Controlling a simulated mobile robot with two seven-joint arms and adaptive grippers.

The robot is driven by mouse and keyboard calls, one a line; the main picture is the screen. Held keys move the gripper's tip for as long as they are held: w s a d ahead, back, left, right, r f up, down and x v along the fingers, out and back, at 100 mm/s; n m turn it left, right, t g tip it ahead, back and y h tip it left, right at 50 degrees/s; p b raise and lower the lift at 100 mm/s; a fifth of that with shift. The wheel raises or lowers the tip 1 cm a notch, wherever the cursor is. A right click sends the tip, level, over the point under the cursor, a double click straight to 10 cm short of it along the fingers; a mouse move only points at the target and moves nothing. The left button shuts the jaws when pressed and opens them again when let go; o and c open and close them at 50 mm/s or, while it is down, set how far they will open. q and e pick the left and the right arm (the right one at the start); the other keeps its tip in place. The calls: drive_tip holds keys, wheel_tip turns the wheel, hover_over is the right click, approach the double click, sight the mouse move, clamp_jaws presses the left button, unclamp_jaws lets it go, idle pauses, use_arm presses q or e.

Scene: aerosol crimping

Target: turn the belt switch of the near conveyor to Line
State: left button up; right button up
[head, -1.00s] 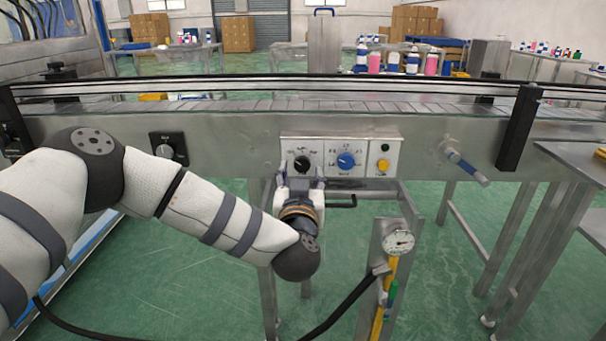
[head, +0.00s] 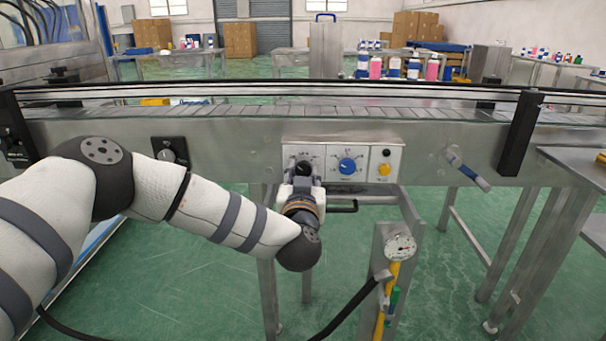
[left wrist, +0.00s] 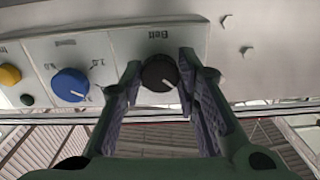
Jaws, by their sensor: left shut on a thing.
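The belt switch is a round black knob (head: 303,168) at the left end of the pale control panel (head: 328,149) on the near conveyor's (head: 235,140) side. In the left wrist view, which is upside down, the knob (left wrist: 160,72) sits below the printed word "Belt". Its white mark points to the lower right of that picture. My left gripper (head: 303,174) reaches up to the knob from below. In the left wrist view my left gripper (left wrist: 160,80) is shut on the knob, one finger on each side. The position labels are too small or hidden to read. My right gripper is out of view.
A blue dial (head: 347,166) and a yellow button (head: 384,169) are close to the right of the knob. Another black dial plate (head: 170,151) is to the left. A pressure gauge (head: 400,247) stands below right. A handle (head: 468,168) projects farther right.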

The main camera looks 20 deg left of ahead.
use_arm(q)
drive_tip(key=r+m+p, duration=0.1)
drive_tip(key=m+p, duration=0.1)
drive_tip(key=shift+p, duration=0.35)
drive_tip(key=shift+m, duration=0.7)
drive_tip(key=m, duration=0.1)
drive_tip(key=m+p, duration=0.1)
drive_tip(key=m, duration=0.1)
drive_tip(key=shift+f, duration=0.25)
drive_tip(key=shift+a+f+m+p, duration=0.15)
drive_tip(key=shift+m+p, duration=0.2)
drive_tip(key=shift+m, duration=1.15)
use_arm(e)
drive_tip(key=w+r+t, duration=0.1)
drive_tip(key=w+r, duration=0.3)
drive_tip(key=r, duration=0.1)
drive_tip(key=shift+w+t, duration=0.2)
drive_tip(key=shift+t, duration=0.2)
use_arm(q)
drive_tip(key=o, duration=1.2)
drive_tip(key=shift+c, duration=0.2)
